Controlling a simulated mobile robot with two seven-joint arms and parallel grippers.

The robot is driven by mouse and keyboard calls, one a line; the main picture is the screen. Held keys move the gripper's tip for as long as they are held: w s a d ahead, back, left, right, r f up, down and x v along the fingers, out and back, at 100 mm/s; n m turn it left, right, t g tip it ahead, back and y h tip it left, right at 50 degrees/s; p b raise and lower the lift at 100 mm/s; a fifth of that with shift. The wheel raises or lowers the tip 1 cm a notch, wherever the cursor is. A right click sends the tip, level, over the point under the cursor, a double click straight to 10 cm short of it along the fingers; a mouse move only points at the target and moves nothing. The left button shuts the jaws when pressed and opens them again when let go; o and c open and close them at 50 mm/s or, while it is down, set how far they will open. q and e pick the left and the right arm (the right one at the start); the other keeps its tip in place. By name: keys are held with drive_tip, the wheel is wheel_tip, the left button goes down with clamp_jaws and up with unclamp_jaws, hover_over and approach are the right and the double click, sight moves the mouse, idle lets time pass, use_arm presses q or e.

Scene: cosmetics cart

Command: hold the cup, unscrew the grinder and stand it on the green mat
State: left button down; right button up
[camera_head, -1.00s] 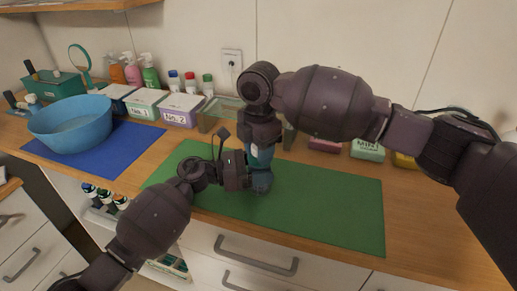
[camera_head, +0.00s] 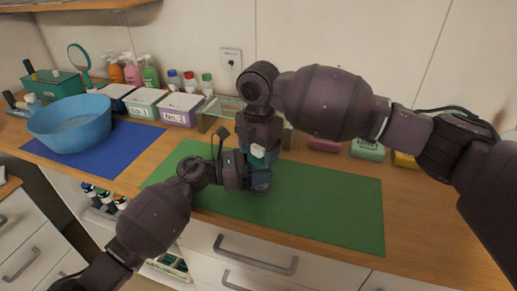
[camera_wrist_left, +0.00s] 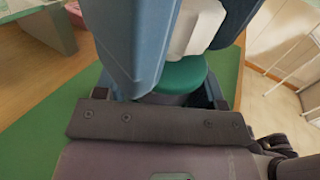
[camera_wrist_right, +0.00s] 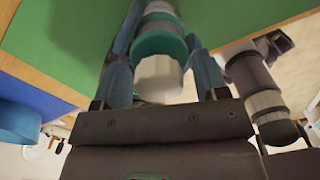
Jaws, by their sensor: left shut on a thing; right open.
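My left gripper (camera_head: 260,178) is shut on the cup, low over the green mat (camera_head: 330,215); its jaws largely hide the cup. The grinder, with a white faceted knob (camera_wrist_right: 158,75) and a green collar (camera_wrist_right: 160,43), is above the cup. The knob also shows in the head view (camera_head: 258,151). My right gripper (camera_wrist_right: 162,88) points down from above; its blue fingers are open on both sides of the knob. The left wrist view shows the collar (camera_wrist_left: 185,75) beneath the knob (camera_wrist_left: 195,27). I cannot tell whether grinder and cup are still joined.
A blue bowl (camera_head: 70,122) stands on a blue mat (camera_head: 105,153) at left. Boxes, one a white-lidded purple box (camera_head: 180,109), and bottles line the back. A pale green soap block (camera_head: 367,149) lies back right. The green mat's right part is clear.

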drive_tip(key=shift+r, duration=0.15)
wheel_tip(320, 180, up, 4)
drive_tip(key=shift+r, duration=0.1)
drive_tip(key=shift+o, duration=0.4)
drive_tip(key=shift+w+r, duration=0.1)
drive_tip(key=shift+r, duration=0.3)
drive_tip(key=r, duration=0.2)
drive_tip(key=w+r, duration=0.1)
drive_tip(key=shift+a+r+t, duration=0.15)
drive_tip(key=shift+r+t, duration=0.25)
wheel_tip(320, 180, up, 2)
drive_tip(key=m, duration=0.3)
drive_tip(key=shift+s+d+f+m+g, duration=0.15)
drive_tip(key=shift+f+m, duration=1.5)
drive_tip(key=shift+m, duration=0.9)
drive_tip(key=shift+s+f+m+g, duration=0.1)
drive_tip(key=shift+s+f+m, duration=0.1)
drive_tip(key=shift+f+m, duration=1.9)
drive_tip(key=shift+s+d+f+m+g, duration=0.15)
drive_tip(key=shift+f+m, duration=1.05)
drive_tip(key=shift+m, duration=1.75)
